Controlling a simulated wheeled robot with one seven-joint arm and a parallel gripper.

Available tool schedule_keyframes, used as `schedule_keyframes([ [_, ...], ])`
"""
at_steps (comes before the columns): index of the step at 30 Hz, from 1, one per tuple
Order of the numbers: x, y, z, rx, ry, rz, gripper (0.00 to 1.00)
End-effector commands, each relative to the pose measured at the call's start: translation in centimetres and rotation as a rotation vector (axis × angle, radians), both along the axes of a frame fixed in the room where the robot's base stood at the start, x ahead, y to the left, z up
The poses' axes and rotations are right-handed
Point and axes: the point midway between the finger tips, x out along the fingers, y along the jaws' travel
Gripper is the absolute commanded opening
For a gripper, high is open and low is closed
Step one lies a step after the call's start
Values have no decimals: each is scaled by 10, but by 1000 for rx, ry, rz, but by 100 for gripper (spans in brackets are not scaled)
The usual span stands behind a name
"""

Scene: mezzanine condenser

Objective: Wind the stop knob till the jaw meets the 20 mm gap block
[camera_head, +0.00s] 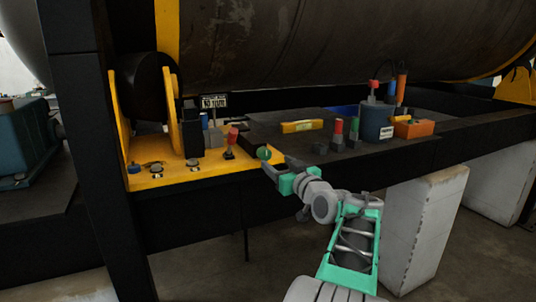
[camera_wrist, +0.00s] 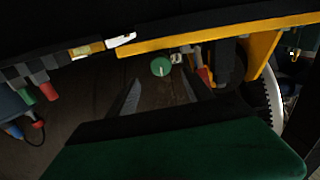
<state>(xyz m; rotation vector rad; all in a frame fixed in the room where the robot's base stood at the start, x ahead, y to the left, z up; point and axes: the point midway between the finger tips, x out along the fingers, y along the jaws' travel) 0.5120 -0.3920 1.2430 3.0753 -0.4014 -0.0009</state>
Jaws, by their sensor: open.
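A green round knob (camera_head: 264,153) sits at the right end of the yellow bench plate. In the wrist view the green knob (camera_wrist: 161,67) shows a pale line on its face. My gripper (camera_head: 274,167) is open and empty just in front of the knob. In the wrist view its two fingers (camera_wrist: 161,88) stand apart, with the knob beyond and between their tips; I cannot tell if they touch it. A grey block (camera_head: 214,138) stands on the plate behind a red-topped lever (camera_head: 231,142). I cannot tell which parts are the jaw and the 20 mm gap block.
A small sign (camera_head: 214,101) stands behind the grey block. A yellow level-like bar (camera_head: 302,126), red and green-topped tools, a blue-grey pot (camera_head: 376,122) and an orange box (camera_head: 413,128) lie on the dark bench. A black post (camera_head: 92,150) rises at left. Floor in front is partly clear.

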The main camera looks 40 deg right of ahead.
Motion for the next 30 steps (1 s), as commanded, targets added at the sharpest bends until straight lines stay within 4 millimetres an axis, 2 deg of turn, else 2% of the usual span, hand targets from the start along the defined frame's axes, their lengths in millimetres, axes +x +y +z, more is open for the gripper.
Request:
schedule_keyframes([
  [5, 11, -2, -2, -46, 17, 2, 59],
  [12, 55, -14, -1, -44, 18, 2, 59],
  [16, 71, -19, -2, -43, 18, 0, 59],
  [25, 76, -20, -4, -43, 17, -1, 59],
  [30, 75, -20, -4, -43, 17, -1, 45],
])
